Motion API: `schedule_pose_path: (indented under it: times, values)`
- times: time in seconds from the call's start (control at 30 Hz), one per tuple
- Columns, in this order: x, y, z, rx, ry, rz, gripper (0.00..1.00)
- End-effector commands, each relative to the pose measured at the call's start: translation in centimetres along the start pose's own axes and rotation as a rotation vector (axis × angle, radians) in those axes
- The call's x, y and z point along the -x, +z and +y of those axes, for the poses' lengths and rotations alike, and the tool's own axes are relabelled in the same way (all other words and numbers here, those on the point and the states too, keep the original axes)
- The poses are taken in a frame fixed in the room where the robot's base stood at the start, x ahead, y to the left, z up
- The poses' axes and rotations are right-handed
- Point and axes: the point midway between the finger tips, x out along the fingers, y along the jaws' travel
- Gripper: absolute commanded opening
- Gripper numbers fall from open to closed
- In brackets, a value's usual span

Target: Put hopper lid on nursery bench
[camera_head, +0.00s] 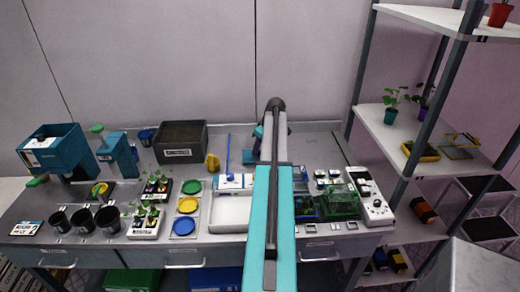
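The blue hopper machine (66,155) stands at the back left of the grey nursery bench (222,146). A small dark knob (41,139) and a pale label show at its upper left. They may belong to the hopper lid, but I cannot tell the lid's outline apart from the hopper. My teal and grey arm reaches over the middle of the bench and bends at the back. My gripper is hidden behind the arm, so its fingers and anything in them do not show.
Black pots (82,220), seedling trays (146,222) and a card of coloured discs (186,205) crowd the left front. A dark soil bin (181,141) stands at the back. A white tray (229,226) lies left of my arm. Shelves (430,150) rise at right.

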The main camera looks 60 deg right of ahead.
Motion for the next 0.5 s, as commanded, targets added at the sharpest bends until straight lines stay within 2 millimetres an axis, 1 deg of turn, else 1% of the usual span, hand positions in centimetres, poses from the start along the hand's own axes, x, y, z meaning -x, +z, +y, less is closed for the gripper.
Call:
schedule_pose_path:
  times: [0.27, 0.5]
  values:
    - [0.8, -0.1, 0.0, 0.001, 0.001, 0.001, 0.38]
    - [3.1, -0.1, -0.1, 0.001, 0.002, 0.001, 0.38]
